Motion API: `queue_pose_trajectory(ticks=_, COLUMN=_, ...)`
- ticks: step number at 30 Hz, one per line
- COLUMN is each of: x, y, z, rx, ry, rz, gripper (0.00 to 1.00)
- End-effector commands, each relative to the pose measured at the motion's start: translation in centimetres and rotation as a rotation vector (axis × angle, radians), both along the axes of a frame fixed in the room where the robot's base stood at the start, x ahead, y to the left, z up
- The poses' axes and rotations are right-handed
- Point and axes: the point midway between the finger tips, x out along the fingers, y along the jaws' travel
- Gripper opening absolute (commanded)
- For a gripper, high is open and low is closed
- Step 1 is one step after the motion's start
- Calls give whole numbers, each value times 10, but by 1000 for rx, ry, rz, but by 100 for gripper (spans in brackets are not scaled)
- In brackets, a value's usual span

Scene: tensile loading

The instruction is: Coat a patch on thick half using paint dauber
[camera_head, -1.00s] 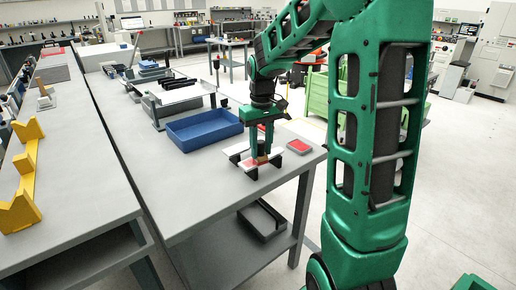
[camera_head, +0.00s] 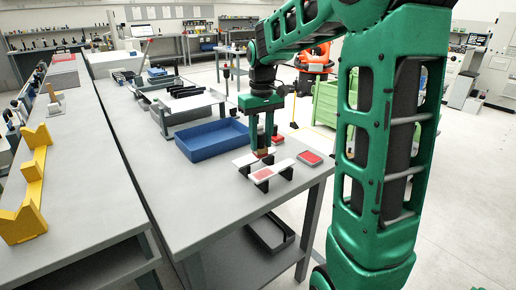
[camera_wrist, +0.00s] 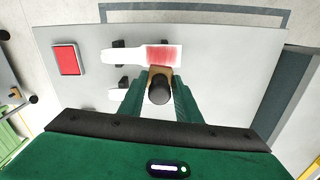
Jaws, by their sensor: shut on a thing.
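A white specimen half (camera_head: 279,166) lies across black supports on the grey table. A red coated patch covers its wider end (camera_wrist: 163,55) in the wrist view, streaky at the edges. A second white piece (camera_head: 243,159) lies beside it, partly hidden behind my gripper. My gripper (camera_head: 263,150) is shut on the paint dauber (camera_wrist: 159,88), a tan block with a dark round knob. The dauber is just beside the red patch in the wrist view. Its contact face is hidden, and I cannot tell its exact height. A red paint pad (camera_wrist: 67,59) lies apart from the specimen.
An empty blue tray (camera_head: 212,139) stands to the left on the same table. A grey rack with white bars (camera_head: 185,100) is behind it. A yellow fixture (camera_head: 32,180) sits on the neighbouring bench. The table's right edge is close to the pad. The table's front part is clear.

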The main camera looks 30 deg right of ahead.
Motion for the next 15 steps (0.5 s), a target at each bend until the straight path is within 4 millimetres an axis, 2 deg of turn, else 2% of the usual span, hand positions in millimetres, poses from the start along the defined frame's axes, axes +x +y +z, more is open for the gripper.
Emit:
queue_pose_trajectory(ticks=6, x=1, y=1, z=17, rx=0, ry=0, rz=1, gripper=0)
queue_pose_trajectory(ticks=15, x=1, y=3, z=20, rx=0, ry=1, rz=4, gripper=0)
